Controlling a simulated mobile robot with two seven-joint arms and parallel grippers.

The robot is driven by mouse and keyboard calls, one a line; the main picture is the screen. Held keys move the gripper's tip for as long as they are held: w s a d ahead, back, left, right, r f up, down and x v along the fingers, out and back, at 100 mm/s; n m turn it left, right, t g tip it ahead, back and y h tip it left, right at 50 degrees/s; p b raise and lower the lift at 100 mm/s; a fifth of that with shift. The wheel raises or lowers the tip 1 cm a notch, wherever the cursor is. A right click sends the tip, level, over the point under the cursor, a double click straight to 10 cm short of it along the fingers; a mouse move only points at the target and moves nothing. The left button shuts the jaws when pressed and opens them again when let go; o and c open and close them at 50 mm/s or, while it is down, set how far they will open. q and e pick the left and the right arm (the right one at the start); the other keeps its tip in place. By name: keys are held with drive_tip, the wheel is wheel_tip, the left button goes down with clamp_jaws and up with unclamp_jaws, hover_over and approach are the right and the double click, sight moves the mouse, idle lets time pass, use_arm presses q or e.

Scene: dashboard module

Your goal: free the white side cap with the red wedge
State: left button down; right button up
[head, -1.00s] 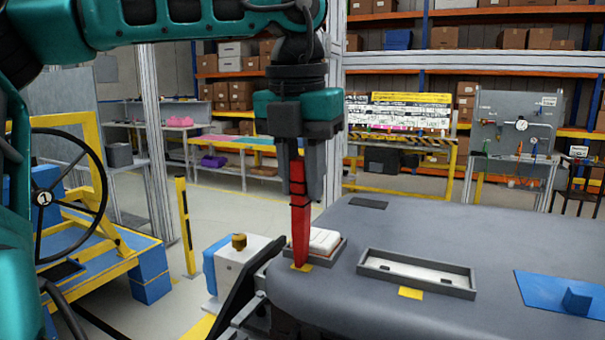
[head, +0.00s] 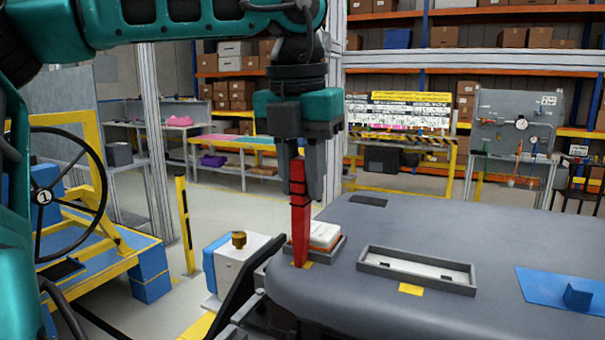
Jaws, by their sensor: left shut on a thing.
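My left gripper (head: 301,190) points straight down and is shut on the red wedge (head: 300,222). The wedge hangs upright, its lower tip at the near left edge of a small grey frame (head: 330,252) on the dashboard, beside a yellow mark. The white side cap (head: 325,233) is in that frame, just right of the wedge. The cap stands a little proud, with an orange band showing under its white top. The wedge hides the cap's left end, so I cannot tell how far the tip reaches under it. My right gripper is not in view.
The grey dashboard (head: 400,220) fills the lower right. A shallow grey tray (head: 368,266) with a pale floor, a yellow mark (head: 411,289) and a blue plate with a block (head: 577,298) are on it. A white-and-blue box with a brass knob (head: 239,240) stands left of the dashboard.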

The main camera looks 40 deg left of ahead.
use_arm(q)
drive_tip(key=shift+r+p, duration=0.4)
drive_tip(key=shift+r, duration=3.05)
